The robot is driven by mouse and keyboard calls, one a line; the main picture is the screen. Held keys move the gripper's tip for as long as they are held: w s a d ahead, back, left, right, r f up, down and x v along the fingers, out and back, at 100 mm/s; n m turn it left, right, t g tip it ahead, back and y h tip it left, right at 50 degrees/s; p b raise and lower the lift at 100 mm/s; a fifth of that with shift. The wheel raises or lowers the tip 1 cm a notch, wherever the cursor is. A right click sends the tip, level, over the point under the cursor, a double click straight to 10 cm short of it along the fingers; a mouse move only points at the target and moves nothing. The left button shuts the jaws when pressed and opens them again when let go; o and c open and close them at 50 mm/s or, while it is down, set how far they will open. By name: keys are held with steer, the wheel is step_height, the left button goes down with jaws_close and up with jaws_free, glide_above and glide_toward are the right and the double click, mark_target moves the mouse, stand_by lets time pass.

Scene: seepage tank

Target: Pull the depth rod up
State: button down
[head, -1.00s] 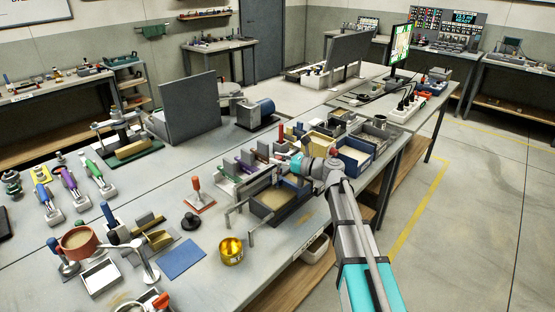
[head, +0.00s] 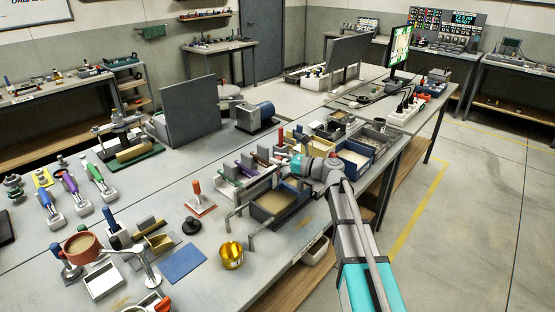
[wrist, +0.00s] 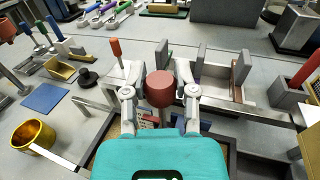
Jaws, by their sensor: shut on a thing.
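The depth rod's red cylindrical top (wrist: 160,88), as I take it, stands between the two fingers of my gripper (wrist: 160,98) in the wrist view. The gripper is shut on it, one finger at each side. The rod's lower part is hidden behind the teal wrist housing. In the head view my gripper (head: 294,164) is over the back edge of a dark blue sand-filled tank (head: 266,216), and the rod cannot be made out clearly there. How far the rod is raised cannot be told.
A gold cup (head: 231,256) and a blue mat (head: 183,262) lie left of the tank. A red-handled tool (head: 198,194) stands behind them. Grey metal brackets (wrist: 215,88) stand close beyond the gripper.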

steer(key=shift+c, duration=2)
jaws_free()
steer(key=shift+r, duration=0.1)
steer(key=shift+s+d, duration=0.1)
steer(key=v, duration=1.1)
steer(key=shift+d, duration=0.35)
steer(key=shift+s, duration=0.15)
steer(key=s+d+f+n+g+h+p, duration=0.1)
steer(key=s+f+n+g+h+p, duration=0.25)
steer(key=s+f+n+h, duration=0.65)
steer(key=s+d+f+n+g+h+p, duration=0.1)
steer(key=s+d+f+n+g+h, duration=0.1)
steer(key=s+d+f+n+h, duration=0.2)
steer(key=s+d+n+h, duration=0.3)
steer(key=s+d+n, duration=0.3)
steer(key=s+n, duration=0.2)
steer(key=shift+d+g, duration=0.35)
